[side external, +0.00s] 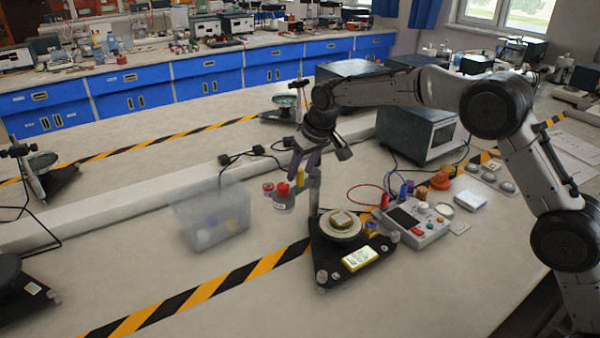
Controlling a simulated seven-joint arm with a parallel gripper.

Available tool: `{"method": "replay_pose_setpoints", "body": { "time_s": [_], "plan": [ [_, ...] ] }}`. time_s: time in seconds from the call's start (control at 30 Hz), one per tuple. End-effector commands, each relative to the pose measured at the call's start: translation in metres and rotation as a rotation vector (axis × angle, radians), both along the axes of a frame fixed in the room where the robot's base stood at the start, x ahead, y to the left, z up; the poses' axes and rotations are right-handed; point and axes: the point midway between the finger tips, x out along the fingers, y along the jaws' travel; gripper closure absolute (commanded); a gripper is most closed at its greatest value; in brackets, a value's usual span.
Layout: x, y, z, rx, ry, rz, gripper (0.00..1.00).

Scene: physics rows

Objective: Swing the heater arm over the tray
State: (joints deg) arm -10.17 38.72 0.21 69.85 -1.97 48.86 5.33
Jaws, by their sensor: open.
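The heater arm (283,200) looks like a grey round head with red and yellow terminals on top. It hangs to the left of an upright post (314,195), off to the side of the tray. The round tray (352,234) holds a small tan block (342,218) and sits on a black three-cornered base (330,262) with a lit yellow display. My gripper (305,172) points down with its fingers apart, just above and beside the terminals and close to the post top. I cannot tell whether a finger touches the heater arm.
A clear plastic bin (210,220) with several small items stands at left. A control box (412,222) with leads stands right of the base, and a grey instrument (418,135) is behind it. Striped tape (215,290) crosses the bench.

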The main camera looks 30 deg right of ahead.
Motion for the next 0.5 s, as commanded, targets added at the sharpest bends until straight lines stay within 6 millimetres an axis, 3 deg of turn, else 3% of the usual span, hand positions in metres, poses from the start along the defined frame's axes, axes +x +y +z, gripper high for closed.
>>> {"method": "replay_pose_setpoints", "body": {
  "time_s": [0.2, 0.5],
  "plan": [
    [0.006, 0.0, -0.015, 0.0, -0.001, 0.0, 0.45],
    [0.007, 0.001, -0.016, 0.0, -0.002, 0.0, 0.45]
  ]
}}
